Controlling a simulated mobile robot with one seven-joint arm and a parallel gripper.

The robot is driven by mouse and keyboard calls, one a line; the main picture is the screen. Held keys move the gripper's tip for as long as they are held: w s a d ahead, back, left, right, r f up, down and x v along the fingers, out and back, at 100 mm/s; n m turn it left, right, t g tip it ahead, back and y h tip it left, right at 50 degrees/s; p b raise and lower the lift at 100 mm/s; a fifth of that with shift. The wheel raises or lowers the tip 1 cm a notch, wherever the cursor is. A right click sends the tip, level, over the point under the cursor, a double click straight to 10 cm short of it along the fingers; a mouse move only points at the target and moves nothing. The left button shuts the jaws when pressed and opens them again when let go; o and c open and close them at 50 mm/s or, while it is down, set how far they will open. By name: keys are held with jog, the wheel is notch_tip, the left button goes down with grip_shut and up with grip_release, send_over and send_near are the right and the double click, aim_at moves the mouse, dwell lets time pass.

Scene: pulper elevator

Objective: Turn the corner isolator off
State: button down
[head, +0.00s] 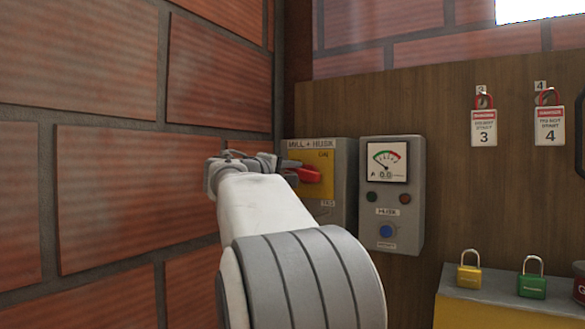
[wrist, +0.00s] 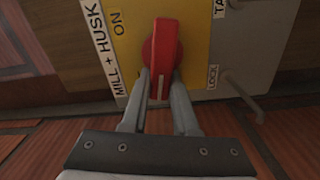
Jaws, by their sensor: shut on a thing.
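The corner isolator (head: 346,187) is a grey box with a yellow plate, labelled "MILL + HUSK", on the wooden board beside the brick corner. Its red handle (head: 310,174) lies roughly level in the head view, below the ON mark. In the wrist view the red handle (wrist: 166,40) runs up the picture, with ON to its left. My gripper (wrist: 160,80) is shut on the handle's near end, one finger on each side. In the head view my gripper (head: 284,168) reaches it from the left; my arm hides the box's lower left.
A brick wall (head: 150,180) stands close on the left. Right of the isolator is a grey meter box (head: 392,215) with a blue button. Tags 3 (head: 484,127) and 4 (head: 549,125) hang on the board. Yellow (head: 469,276) and green (head: 532,286) padlocks stand lower right.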

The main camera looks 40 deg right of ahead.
jog(key=shift+s+d+f+n, duration=0.15)
jog(key=shift+f+n, duration=0.15)
jog(key=shift+n, duration=0.2)
jog(key=shift+s+d+f+n, duration=0.1)
jog(key=shift+f+n, duration=0.15)
jog(key=shift+n, duration=0.25)
jog(key=c, duration=0.7)
grip_release()
jog(key=shift+g, duration=0.3)
jog(key=shift+r, duration=0.15)
jog(key=shift+p, duration=0.3)
jog(key=shift+a, duration=0.3)
jog(key=v, duration=1.6)
jog(key=shift+s+a, duration=0.3)
jog(key=shift+s, duration=0.1)
